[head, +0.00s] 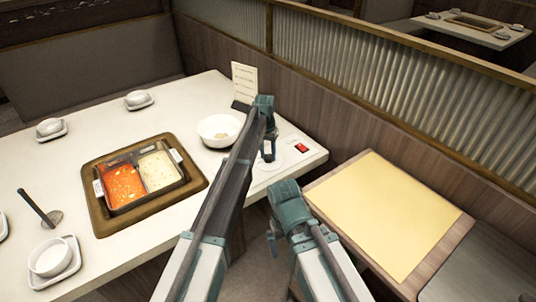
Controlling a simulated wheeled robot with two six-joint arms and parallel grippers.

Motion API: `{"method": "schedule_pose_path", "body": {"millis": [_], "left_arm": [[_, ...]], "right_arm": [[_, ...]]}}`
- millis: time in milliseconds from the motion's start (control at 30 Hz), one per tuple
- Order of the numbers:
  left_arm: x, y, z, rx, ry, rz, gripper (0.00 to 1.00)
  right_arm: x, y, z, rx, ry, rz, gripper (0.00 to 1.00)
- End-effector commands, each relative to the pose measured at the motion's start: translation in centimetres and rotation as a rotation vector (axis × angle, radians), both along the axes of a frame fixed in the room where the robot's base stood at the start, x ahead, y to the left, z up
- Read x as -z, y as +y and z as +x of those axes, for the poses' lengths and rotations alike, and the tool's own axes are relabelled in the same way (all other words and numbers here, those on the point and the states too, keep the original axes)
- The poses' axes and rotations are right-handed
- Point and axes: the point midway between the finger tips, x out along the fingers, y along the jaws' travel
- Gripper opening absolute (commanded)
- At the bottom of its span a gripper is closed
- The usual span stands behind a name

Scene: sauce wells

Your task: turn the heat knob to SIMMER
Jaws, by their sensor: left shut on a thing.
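My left gripper (268,153) reaches down to the right end of the white table and is shut on the heat knob. The knob itself is mostly hidden by the fingers. A pale round dial (274,164) shows around it on the tabletop. Its marks, SIMMER among them, are too small to read, so the knob's setting cannot be told. My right gripper (272,238) hangs low, off the table's front edge and apart from the knob. Its fingers are too small and dark to tell open from shut.
A red switch (302,147) sits right of the dial. A white bowl (219,130) and a menu card (244,82) stand behind. A divided pot (146,207) of red and pale broth sits in the table (98,136). A yellow-topped bench (387,211) is at the right.

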Motion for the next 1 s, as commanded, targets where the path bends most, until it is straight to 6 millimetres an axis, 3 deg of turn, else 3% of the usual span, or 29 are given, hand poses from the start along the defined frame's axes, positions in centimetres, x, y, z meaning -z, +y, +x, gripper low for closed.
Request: {"method": "schedule_pose_path", "body": {"millis": [567, 600, 700, 733, 1000], "left_arm": [[0.03, -0.03, -0.10, -0.027, 0.002, -0.001, 0.00], [0.03, -0.03, -0.10, -0.027, 0.002, 0.000, 0.53], [0.02, -0.02, -0.08, -0.026, 0.001, -0.001, 0.71], [0.02, -0.02, -0.08, -0.026, 0.001, -0.001, 0.76], [-0.01, -0.01, -0.04, -0.026, 0.000, 0.000, 0.76]], "right_arm": [[0.02, 0.00, 0.00, 0.000, 0.000, 0.000, 1.00], [0.02, 0.00, 0.00, 0.000, 0.000, 0.000, 1.00], [0.02, 0.00, 0.00, 0.000, 0.000, 0.000, 1.00], [0.02, 0.00, 0.00, 0.000, 0.000, 0.000, 1.00], [-0.01, 0.00, 0.00, 0.000, 0.000, 0.000, 1.00]]}}
